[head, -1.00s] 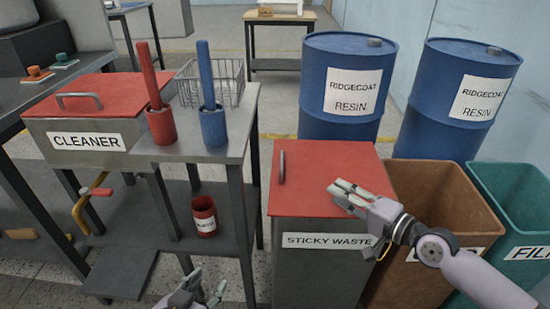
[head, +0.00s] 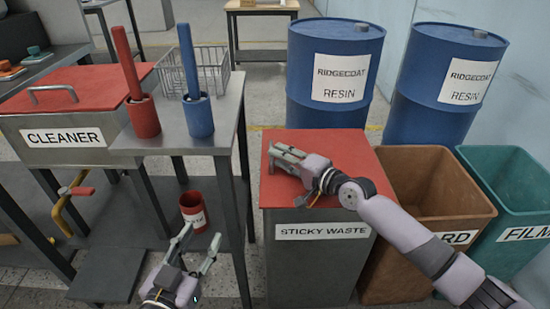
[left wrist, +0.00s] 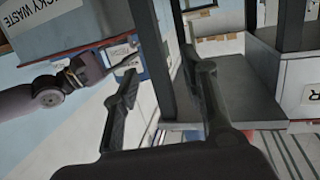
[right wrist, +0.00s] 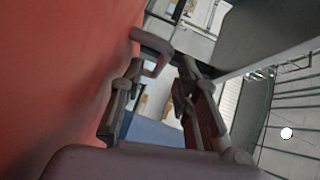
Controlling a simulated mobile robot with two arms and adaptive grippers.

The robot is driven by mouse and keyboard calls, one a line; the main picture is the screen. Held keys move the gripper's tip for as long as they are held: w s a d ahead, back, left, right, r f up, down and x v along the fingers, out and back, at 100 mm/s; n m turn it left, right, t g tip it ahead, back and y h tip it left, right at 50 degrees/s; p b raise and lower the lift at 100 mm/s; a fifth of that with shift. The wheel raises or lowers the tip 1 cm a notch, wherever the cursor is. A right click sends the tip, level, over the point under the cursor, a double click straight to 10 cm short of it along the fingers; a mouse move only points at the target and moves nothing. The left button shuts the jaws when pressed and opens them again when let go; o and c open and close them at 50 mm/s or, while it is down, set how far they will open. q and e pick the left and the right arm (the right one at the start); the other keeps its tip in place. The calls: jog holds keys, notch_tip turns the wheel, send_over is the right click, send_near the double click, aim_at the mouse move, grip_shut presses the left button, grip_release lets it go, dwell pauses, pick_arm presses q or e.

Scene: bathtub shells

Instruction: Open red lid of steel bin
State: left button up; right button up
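The steel bin (head: 318,270) labelled STICKY WASTE stands upright with its flat red lid (head: 335,165) shut. My right gripper (head: 280,155) is over the lid's left side and covers its handle in the head view. In the right wrist view the lid (right wrist: 55,70) fills the left, and the grey handle (right wrist: 155,45) shows just beyond and between the open fingers (right wrist: 157,75). I cannot tell whether they touch it. My left gripper (head: 200,240) is open and empty, low in front of the steel table; it also shows open in the left wrist view (left wrist: 165,72).
A brown bin (head: 440,185) and a teal bin (head: 515,190) stand right of the steel bin. Two blue resin drums (head: 333,112) are behind.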

pick_arm(q)
jog(key=shift+w+d+r+t+h+b, duration=0.1)
jog(key=shift+d+r+t+h+b, duration=0.1)
jog(key=shift+r+t, duration=0.75)
jog(key=shift+w+d+r+t+h+b, duration=0.1)
jog(key=shift+d+r+t+h+b, duration=0.2)
jog(key=shift+r, duration=1.1)
pick_arm(e)
jog(key=shift+x, duration=1.4)
pick_arm(q)
jog(key=shift+a, duration=0.1)
pick_arm(e)
jog(key=shift+c, duration=0.5)
grip_shut()
